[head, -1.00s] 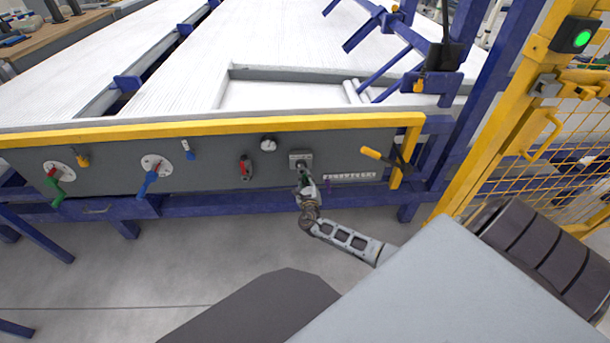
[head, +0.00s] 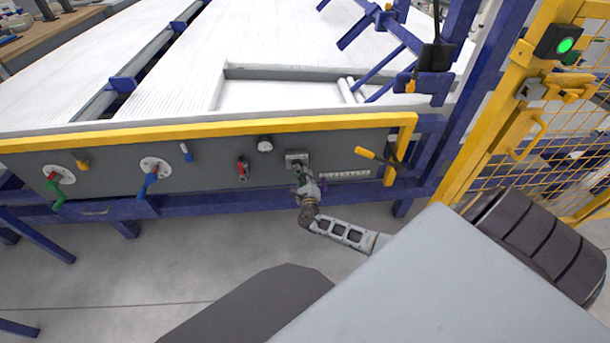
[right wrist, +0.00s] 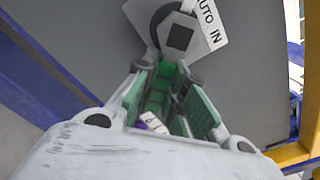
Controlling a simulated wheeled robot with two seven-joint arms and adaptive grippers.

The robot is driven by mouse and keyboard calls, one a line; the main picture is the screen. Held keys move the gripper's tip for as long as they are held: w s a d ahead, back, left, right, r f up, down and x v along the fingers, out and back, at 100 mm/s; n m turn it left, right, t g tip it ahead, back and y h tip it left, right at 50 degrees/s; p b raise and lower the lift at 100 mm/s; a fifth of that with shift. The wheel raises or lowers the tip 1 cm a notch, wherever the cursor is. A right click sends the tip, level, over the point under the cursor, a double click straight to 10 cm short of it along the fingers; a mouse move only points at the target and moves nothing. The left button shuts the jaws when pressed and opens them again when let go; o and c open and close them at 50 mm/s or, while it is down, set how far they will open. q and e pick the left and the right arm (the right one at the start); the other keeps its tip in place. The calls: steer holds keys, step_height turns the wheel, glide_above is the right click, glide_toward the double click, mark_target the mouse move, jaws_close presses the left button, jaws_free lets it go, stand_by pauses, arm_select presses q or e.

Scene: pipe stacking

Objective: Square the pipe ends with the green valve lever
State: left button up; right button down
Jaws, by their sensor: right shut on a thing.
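My right gripper (head: 303,180) is at the grey control panel, just below a small square plate (head: 297,158). In the right wrist view its fingers (right wrist: 163,95), with green inner pads, are closed around a green lever (right wrist: 160,76). The lever hangs below a light plate (right wrist: 179,38) with a dark square centre and an "AUTO IN" label. Much of the lever is hidden between the fingers. Another green-handled lever (head: 56,192) hangs on a round plate at the panel's far left. The pipe ends cannot be made out clearly. My left gripper is not in view.
A blue-handled lever (head: 149,182), a red handle (head: 242,168) and a round gauge (head: 265,144) are on the panel (head: 215,165). A yellow-handled lever (head: 367,153) is right of my gripper. A yellow rail (head: 200,131) runs above. Yellow mesh fencing (head: 560,150) stands at right.

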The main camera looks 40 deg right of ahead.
steer(key=shift+s, duration=0.1)
stand_by(0.3)
steer(key=c, duration=1.5)
jaws_free()
steer(key=shift+o, duration=0.2)
steer(key=shift+s+a, duration=0.1)
steer(key=v, duration=1.1)
steer(key=shift+s, duration=0.35)
